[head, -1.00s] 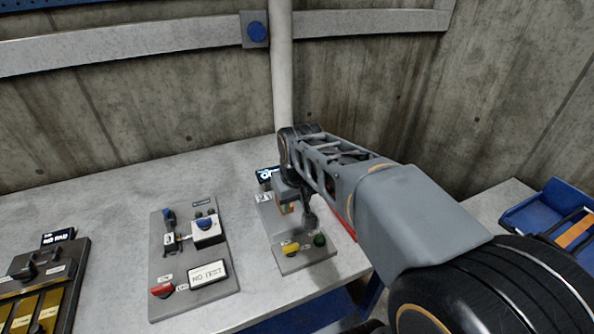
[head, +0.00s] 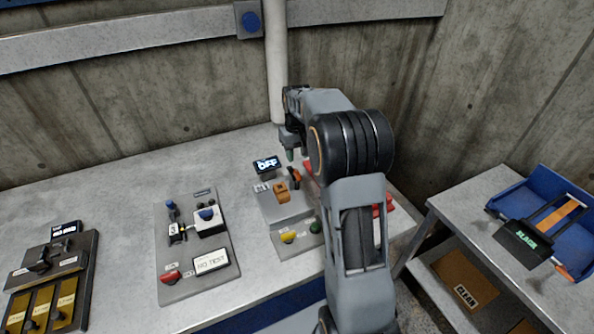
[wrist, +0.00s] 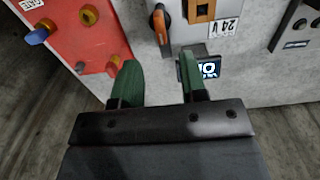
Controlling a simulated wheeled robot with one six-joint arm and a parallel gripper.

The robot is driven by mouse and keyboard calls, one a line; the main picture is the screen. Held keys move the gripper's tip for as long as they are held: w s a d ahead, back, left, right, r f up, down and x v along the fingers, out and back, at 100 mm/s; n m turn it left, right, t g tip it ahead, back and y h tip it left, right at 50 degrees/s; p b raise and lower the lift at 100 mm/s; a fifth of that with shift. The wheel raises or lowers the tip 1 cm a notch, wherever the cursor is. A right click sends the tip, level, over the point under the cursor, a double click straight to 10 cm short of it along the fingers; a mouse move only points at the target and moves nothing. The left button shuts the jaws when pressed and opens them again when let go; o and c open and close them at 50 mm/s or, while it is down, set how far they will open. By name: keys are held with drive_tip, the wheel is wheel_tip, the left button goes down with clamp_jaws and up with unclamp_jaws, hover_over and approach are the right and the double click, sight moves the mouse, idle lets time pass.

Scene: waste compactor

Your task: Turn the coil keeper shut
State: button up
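No readable label names the coil keeper, so I cannot tell for sure which part it is. A small orange lever with a dark end (head: 294,178) stands on the grey panel (head: 290,212), beside an orange switch (head: 281,194). In the wrist view the orange lever (wrist: 160,24) points along the panel, next to the orange switch (wrist: 201,10) and a "24 V" label. My gripper (wrist: 160,78) is open and empty, its green fingers apart above the table. In the head view my gripper (head: 290,154) hangs behind the panel, partly hidden by my arm.
An "OFF" display (head: 266,164) stands at the panel's back, close to one finger. A red board (wrist: 70,35) with blue and yellow knobs lies beside the panel. Another grey panel (head: 198,245) is to the left. A blue tray (head: 545,225) is on the right table.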

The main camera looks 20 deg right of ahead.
sight(297, 172)
wheel_tip(297, 172, down, 8)
drive_tip(key=shift+r+p, duration=0.1)
drive_tip(key=shift+p, duration=0.3)
clamp_jaws()
idle(0.3)
